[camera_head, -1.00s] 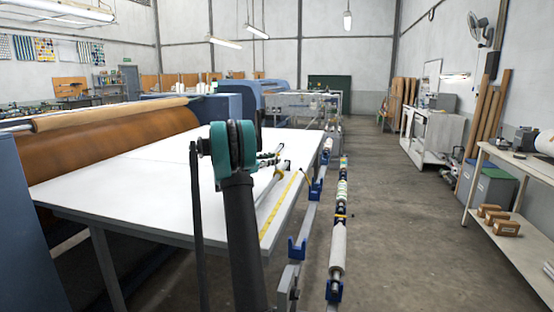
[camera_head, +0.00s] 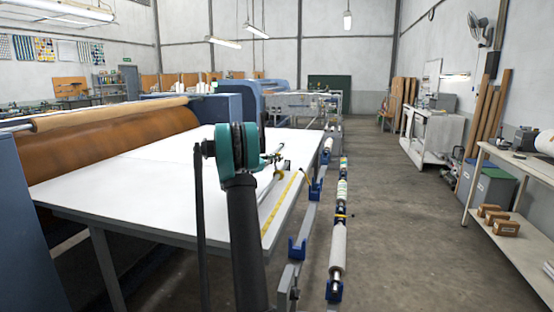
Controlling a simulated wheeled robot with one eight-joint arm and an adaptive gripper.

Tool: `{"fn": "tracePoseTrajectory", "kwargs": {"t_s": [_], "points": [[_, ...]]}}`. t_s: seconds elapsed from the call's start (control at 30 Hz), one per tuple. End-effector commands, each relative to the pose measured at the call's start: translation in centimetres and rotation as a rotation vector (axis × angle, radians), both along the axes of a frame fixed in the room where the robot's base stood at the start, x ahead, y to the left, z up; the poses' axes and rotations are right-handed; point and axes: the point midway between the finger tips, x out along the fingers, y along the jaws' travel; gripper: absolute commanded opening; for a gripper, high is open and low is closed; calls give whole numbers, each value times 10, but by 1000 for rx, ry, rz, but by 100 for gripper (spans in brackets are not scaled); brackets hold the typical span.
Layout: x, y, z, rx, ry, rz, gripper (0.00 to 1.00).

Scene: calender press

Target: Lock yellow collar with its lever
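A long shaft with a white roll (camera_head: 338,245) on it lies along the right side of the table, held in blue cradles. A small yellow-orange collar (camera_head: 340,216) sits on this shaft just beyond the white roll. A thin piece sticks out to its right, perhaps its lever; it is too small to tell how it is set. My arm's dark link and teal joint stand in front of the table. My gripper (camera_head: 281,163) shows only as small parts right of the teal joint, over the table, apart from the collar. Its fingers cannot be made out.
The white table (camera_head: 130,190) fills the middle left, with a yellow measuring strip (camera_head: 282,205) along its right edge. Blue cradles (camera_head: 297,248) stand along a rail beside it. The floor right of the shaft is clear up to a shelf bench (camera_head: 520,170).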

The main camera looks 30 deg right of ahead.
Motion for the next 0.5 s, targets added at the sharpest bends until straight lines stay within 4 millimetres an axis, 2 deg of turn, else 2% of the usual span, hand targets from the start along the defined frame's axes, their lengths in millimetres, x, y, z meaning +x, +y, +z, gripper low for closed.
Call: {"fn": "tracePoseTrajectory", "kwargs": {"t_s": [0.5], "points": [[-3, -2, 3, 27, -35, -1, 0]]}}
